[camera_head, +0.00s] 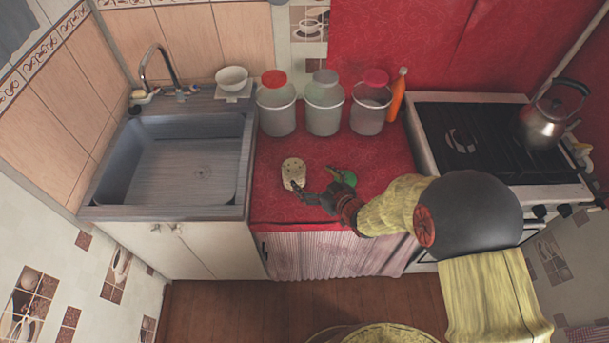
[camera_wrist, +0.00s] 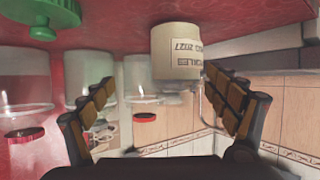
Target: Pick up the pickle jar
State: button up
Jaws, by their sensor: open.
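A short cream container (camera_head: 293,172) with a dotted top stands upright on the red counter, left of the counter's middle. In the wrist view, which looks upside down, this container (camera_wrist: 177,52) carries a printed label that I cannot read clearly. It is the thing in line with my jaws, but I cannot confirm from the label that it is the pickle jar. My gripper (camera_head: 315,180) is open and empty, low over the counter just right of the container. In the wrist view my gripper (camera_wrist: 160,92) has its fingers spread to either side of the container, which appears beyond the fingertips.
A green ridged object (camera_head: 344,178) lies just behind and right of my gripper; the wrist view shows it too (camera_wrist: 40,14). Glass jars (camera_head: 277,112), (camera_head: 323,108), (camera_head: 370,107) and an orange bottle (camera_head: 397,96) stand at the back. The sink (camera_head: 100,212) is left, the stove (camera_head: 430,128) right.

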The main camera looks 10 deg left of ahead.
aim_at(294, 172)
jog(key=shift+s+a+f+y, duration=0.3)
jog(key=shift+s+a+f, duration=0.3)
jog(key=shift+a+f, duration=0.15)
jog(key=shift+w+a+f, duration=0.15)
jog(key=shift+a+f, duration=0.1)
jog(key=b+x, duration=0.1)
jog(key=x, duration=0.3)
jog(key=b+x, duration=0.1)
jog(key=x, duration=0.2)
jog(key=shift+a+r+b, duration=0.15)
jog(key=shift+r+b, duration=0.2)
jog(key=shift+c, duration=0.4)
jog(key=c, duration=1.9)
jog(key=shift+r, duration=0.15)
jog(key=shift+c, duration=0.2)
jog(key=shift+r, duration=0.15)
